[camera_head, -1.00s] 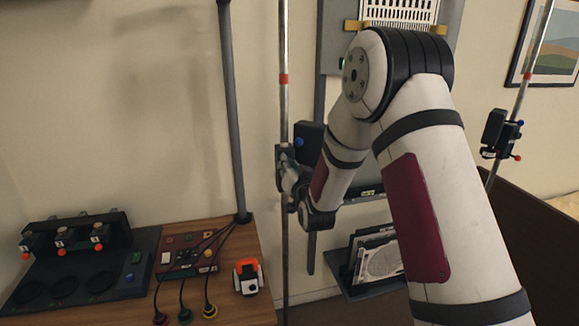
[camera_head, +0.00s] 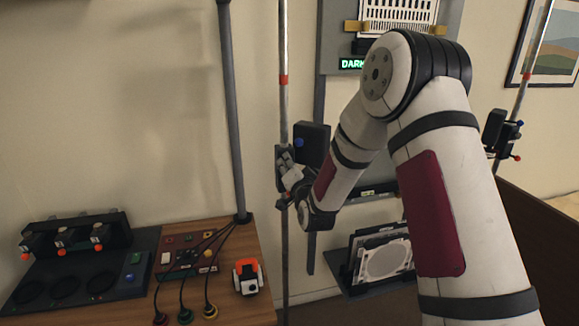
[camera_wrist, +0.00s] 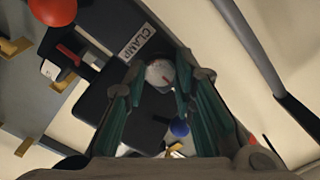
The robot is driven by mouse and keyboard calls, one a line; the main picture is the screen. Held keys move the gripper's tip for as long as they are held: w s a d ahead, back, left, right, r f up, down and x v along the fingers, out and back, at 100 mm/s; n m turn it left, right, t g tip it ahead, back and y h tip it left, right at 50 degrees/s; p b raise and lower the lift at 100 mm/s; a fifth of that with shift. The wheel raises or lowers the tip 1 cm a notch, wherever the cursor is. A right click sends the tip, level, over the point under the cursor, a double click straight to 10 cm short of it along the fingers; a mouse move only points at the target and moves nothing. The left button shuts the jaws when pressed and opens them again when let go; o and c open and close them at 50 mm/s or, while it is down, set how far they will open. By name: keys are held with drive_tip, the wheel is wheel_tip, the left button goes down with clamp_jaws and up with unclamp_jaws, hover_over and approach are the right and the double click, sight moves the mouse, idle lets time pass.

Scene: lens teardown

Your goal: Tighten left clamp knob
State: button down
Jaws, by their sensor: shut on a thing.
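The left clamp (camera_head: 312,146) is a dark block on the left pole, with a blue ball (camera_head: 299,142) on it. In the wrist view a dark body with a CLAMP label (camera_wrist: 137,43) fills the middle. The clamp knob (camera_wrist: 160,73) is round and pale grey with a thin red mark on its face. My gripper (camera_wrist: 161,80) is shut on this knob, a finger on either side. In the head view my gripper (camera_head: 289,172) is at the clamp, and the knob itself is hidden or too small to tell.
The left pole (camera_head: 284,110) runs upright beside my gripper. A second clamp (camera_head: 501,132) sits on the right pole. A wooden table (camera_head: 240,290) at lower left bears a control panel (camera_head: 190,254) and an orange-and-white device (camera_head: 248,277). A rack with framed plates (camera_head: 383,260) stands below my forearm.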

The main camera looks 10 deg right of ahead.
drive_tip(key=c, duration=1.3)
unclamp_jaws()
drive_tip(key=shift+s, duration=0.1)
drive_tip(key=s, duration=1.1)
drive_tip(key=shift+s, duration=0.4)
